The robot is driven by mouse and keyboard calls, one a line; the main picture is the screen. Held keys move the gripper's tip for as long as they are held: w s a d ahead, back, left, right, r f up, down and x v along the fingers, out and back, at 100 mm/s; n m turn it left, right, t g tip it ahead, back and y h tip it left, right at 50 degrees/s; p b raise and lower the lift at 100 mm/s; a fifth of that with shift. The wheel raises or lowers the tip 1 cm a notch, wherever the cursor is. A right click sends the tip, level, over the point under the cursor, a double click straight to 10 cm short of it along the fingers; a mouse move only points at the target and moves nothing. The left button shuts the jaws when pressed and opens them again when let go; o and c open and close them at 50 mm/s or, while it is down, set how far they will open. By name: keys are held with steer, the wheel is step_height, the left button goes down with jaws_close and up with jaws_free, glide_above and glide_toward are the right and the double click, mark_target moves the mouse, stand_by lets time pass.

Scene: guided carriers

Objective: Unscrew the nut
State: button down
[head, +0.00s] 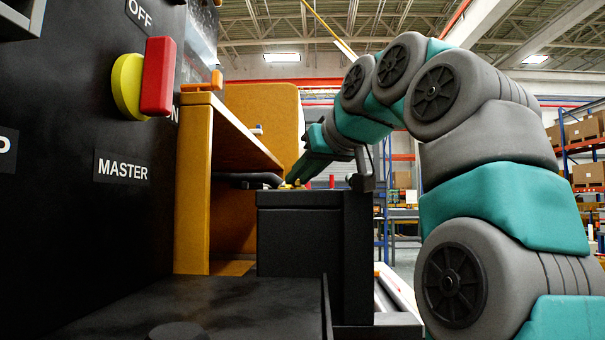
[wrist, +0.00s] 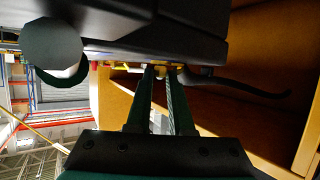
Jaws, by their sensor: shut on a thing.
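My gripper (wrist: 161,78) reaches from the bottom of the wrist view with its two fingers close together. It is shut on a small yellow piece, seemingly the nut (wrist: 160,70), of which only a little shows between and beyond the fingertips. In the head view my gripper (head: 298,178) comes down at a slant from the right to the top of a black block (head: 300,238). A bit of yellow (head: 291,185) shows there at its tips. The thread under the nut is hidden.
A wooden cabinet (head: 195,190) stands left of the black block. A black panel (head: 70,220) with a red handle (head: 158,77) on a yellow base fills the left. A dark curved lever (wrist: 240,84) extends right of the fingertips in the wrist view. Shelves with boxes (head: 585,130) stand far right.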

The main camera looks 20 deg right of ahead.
steer(key=n+y+p, duration=0.1)
steer(key=n+g+y+p, duration=0.1)
steer(key=shift+w+d+r+n+y, duration=0.1)
steer(key=shift+r+n+y, duration=0.05)
steer(key=shift+n+y, duration=0.2)
steer(key=c, duration=1.3)
jaws_free()
steer(key=shift+n+g, duration=0.25)
steer(key=shift+g, duration=0.05)
steer(key=o, duration=0.6)
steer(key=shift+f, duration=0.2)
steer(key=shift+d, duration=0.1)
steer(key=p+v, duration=0.1)
steer(key=v, duration=0.6)
steer(key=shift+s+d+r, duration=0.15)
steer(key=shift+s+d, duration=0.05)
steer(key=shift+s, duration=0.15)
